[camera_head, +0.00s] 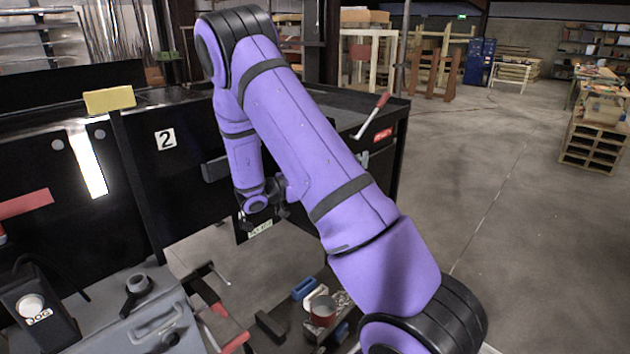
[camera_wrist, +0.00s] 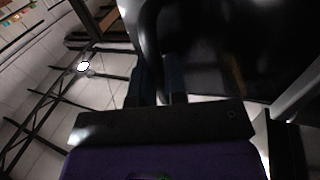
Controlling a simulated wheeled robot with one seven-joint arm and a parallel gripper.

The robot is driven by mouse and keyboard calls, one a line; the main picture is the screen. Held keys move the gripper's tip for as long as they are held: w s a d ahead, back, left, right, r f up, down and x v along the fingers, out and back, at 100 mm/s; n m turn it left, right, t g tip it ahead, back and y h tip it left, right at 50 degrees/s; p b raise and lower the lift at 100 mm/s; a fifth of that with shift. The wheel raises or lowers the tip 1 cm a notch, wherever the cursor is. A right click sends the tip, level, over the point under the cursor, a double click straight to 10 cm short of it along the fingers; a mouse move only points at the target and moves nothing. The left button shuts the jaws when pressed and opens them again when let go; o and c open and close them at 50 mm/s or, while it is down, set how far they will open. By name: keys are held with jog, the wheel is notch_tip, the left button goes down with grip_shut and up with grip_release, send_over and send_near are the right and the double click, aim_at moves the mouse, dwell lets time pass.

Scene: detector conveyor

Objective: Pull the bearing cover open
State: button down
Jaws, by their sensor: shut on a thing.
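My gripper (camera_head: 258,204) is at the lower front of the black machine, at the end of my purple arm. Its fingertips are mostly hidden by my wrist in the head view. In the wrist view my gripper (camera_wrist: 160,90) is shut on a dark part, which I take to be the bearing cover (camera_wrist: 160,35); the picture is dark there and its edges blur. A dark panel with a pale label (camera_head: 260,229) hangs just below my gripper in the head view. I cannot tell how far the cover stands open.
The black machine (camera_head: 185,205) carries a "2" plate and a red-handled lever (camera_head: 372,116). A grey case (camera_head: 130,310) stands at lower left. Open concrete floor (camera_head: 500,190) lies to the right.

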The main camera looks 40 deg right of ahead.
jog(key=shift+w, duration=0.1)
jog(key=c, duration=1.5)
grip_release()
jog(key=shift+o, duration=0.2)
jog(key=shift+a, duration=0.1)
jog(key=v, duration=1)
jog(key=shift+a, duration=0.3)
